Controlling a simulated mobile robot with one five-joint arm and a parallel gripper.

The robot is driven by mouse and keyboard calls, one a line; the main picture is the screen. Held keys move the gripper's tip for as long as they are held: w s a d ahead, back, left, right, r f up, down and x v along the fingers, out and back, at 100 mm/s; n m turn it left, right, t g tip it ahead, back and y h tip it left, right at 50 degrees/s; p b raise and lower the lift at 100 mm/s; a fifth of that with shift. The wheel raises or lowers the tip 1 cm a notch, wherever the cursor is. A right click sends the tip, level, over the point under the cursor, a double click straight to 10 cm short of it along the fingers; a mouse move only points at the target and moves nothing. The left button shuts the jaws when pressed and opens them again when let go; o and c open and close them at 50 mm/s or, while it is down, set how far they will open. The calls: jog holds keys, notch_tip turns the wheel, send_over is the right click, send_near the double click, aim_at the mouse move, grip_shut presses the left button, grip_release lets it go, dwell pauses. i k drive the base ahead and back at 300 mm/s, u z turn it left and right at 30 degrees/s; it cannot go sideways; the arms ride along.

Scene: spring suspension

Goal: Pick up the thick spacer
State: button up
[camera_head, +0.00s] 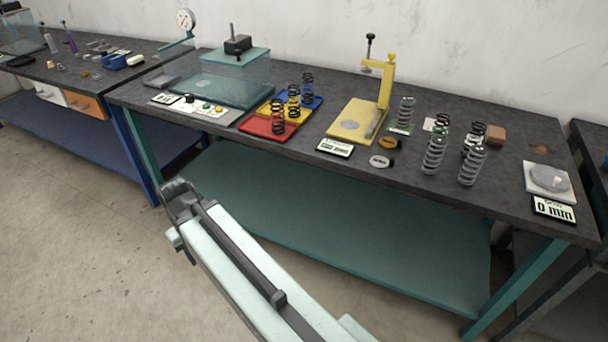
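Two small ring-like pieces lie on the dark bench top just right of the yellow press: a dark and orange one (388,143) that looks the taller, and a flat silver-grey one (382,161) in front of it. Either may be a spacer; I cannot tell for sure which is the thick one. My gripper (176,192) is in front of the bench at lower left, below the bench top and well away from both pieces. Nothing shows in it, and its finger opening is not clear from this angle.
The yellow press (386,90) stands behind the pieces. Upright springs (433,155) stand to their right and a small label display (335,147) lies to their left. Red, yellow and blue trays (262,127) with dark springs are further left. The bench's front edge is mostly clear.

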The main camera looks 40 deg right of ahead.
aim_at(386, 142)
jog(key=k, duration=1)
jog(key=u, duration=0.65)
jog(key=i, duration=1.4)
jog(key=z, duration=2.1)
